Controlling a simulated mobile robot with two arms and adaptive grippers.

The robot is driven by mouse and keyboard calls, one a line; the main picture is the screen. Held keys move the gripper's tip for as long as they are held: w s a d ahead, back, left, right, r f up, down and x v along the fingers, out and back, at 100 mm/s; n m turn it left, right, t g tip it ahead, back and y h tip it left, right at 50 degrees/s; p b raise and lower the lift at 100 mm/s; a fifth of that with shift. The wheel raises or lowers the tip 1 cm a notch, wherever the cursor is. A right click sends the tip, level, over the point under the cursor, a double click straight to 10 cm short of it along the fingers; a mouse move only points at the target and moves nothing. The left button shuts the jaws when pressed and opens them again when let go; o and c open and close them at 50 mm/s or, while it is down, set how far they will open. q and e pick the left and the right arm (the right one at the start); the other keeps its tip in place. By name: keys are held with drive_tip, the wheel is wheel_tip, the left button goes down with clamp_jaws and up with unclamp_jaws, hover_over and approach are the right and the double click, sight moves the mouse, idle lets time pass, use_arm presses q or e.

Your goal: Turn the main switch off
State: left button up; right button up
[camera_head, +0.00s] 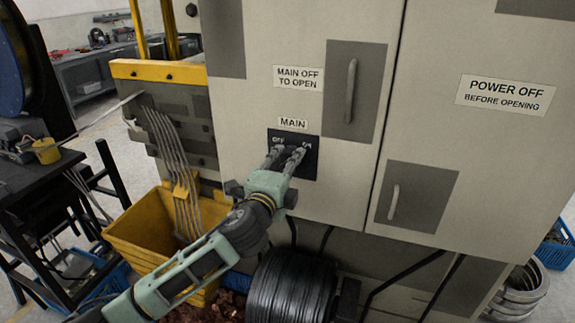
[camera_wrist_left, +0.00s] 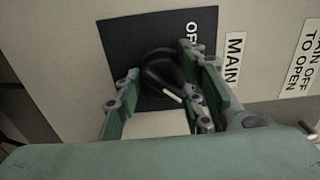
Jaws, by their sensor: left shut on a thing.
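The main switch is a black rotary knob (camera_wrist_left: 160,68) on a dark square plate (camera_head: 311,170), below the MAIN label (camera_head: 293,124) on the cabinet. My left gripper (camera_head: 288,154) is at the plate, and its fingers cover the knob in the head view. In the left wrist view the fingers (camera_wrist_left: 160,88) stand on either side of the knob, shut on it. A white mark (camera_wrist_left: 173,96) on the knob points toward the lower right of that view, away from the partly hidden OFF lettering (camera_wrist_left: 191,29). My right gripper is not in view.
The cabinet doors have recessed handles (camera_head: 350,91) and a POWER OFF sign (camera_head: 506,94). A black coil (camera_head: 292,287) lies below the cabinet. A dark workbench (camera_head: 35,175) is at the left.

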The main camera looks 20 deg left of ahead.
use_arm(q)
drive_tip(key=shift+f+n, duration=0.3)
drive_tip(key=shift+f, duration=0.05)
drive_tip(key=shift+d+n, duration=0.1)
drive_tip(key=shift+n, duration=0.5)
drive_tip(key=n, duration=0.3)
drive_tip(key=shift+d+f, duration=0.1)
drive_tip(key=n, duration=0.5)
drive_tip(key=shift+d+n, duration=0.15)
drive_tip(key=shift+n, duration=0.25)
drive_tip(key=n, duration=0.1)
drive_tip(key=n+p, duration=0.1)
drive_tip(key=n, duration=0.1)
drive_tip(key=shift+r+n, duration=0.2)
drive_tip(key=shift+n, duration=0.1)
drive_tip(key=shift+r+n+p, duration=0.1)
drive_tip(key=shift+n+p, duration=0.5)
drive_tip(key=shift+n, duration=1.2)
